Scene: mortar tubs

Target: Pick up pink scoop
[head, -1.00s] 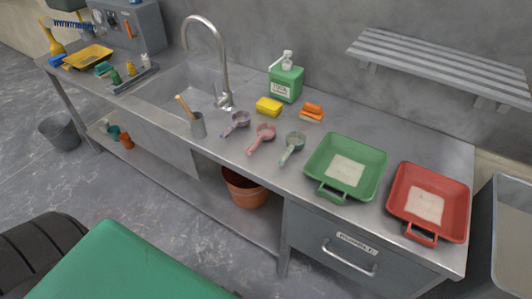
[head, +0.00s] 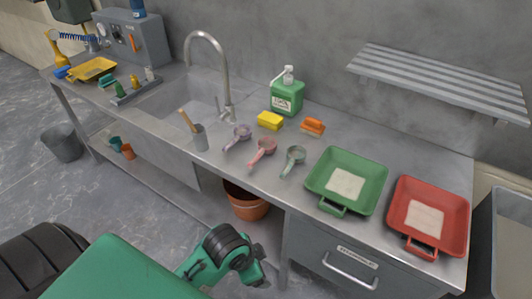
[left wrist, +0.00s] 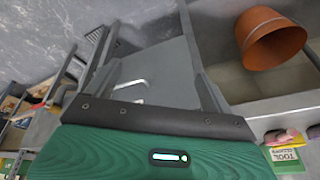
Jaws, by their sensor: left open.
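The pink scoop (head: 264,148) lies on the steel counter in the head view, its handle pointing toward the front edge. A purple scoop (head: 240,134) lies to its left and a pale green scoop (head: 294,156) to its right, both apart from it. Part of my left arm shows low in the head view, in front of and below the counter. My left gripper (left wrist: 146,45) shows in the left wrist view with its two fingers apart and nothing between them. The pink scoop is not recognisable in that view. My right gripper is not in view.
A grey cup with a wooden handle (head: 200,138), yellow sponge (head: 270,121), orange brush (head: 312,126) and green bottle (head: 287,97) stand around the scoops. Green (head: 374,190) and red (head: 456,215) tubs are to the right. A terracotta pot (head: 246,205) sits below.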

